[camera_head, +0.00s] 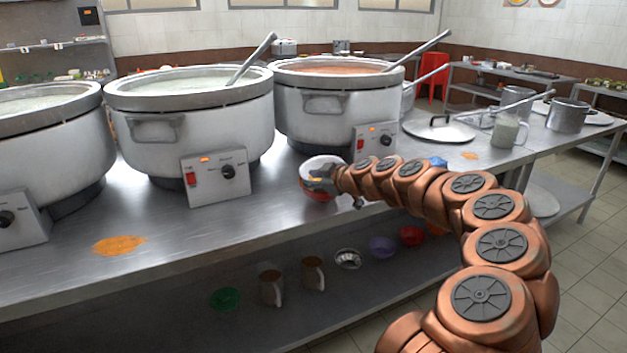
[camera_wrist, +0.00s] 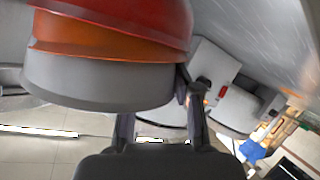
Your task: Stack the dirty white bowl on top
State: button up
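A white bowl (camera_head: 322,161) sits at the top of a small stack on the steel counter, with a red bowl (camera_head: 318,195) below it. In the wrist view, which is turned over, the grey-white bowl (camera_wrist: 95,82) adjoins an orange bowl (camera_wrist: 105,40) and a red one (camera_wrist: 120,12). My gripper (camera_head: 322,182) is at the stack's right side in the head view. In the wrist view my gripper (camera_wrist: 158,105) has its fingers apart. One fingertip is partly hidden by the white bowl and the other is beside its edge. I cannot tell whether they touch it.
Large stockpots (camera_head: 190,110) with control boxes stand close behind and left of the stack. Cups and bowls, including a green bowl (camera_head: 226,299), are on the lower shelf. The front-left counter is mostly clear.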

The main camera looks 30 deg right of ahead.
jog(key=v, duration=1.2)
jog(key=shift+b, duration=0.4)
jog(key=shift+a, duration=0.1)
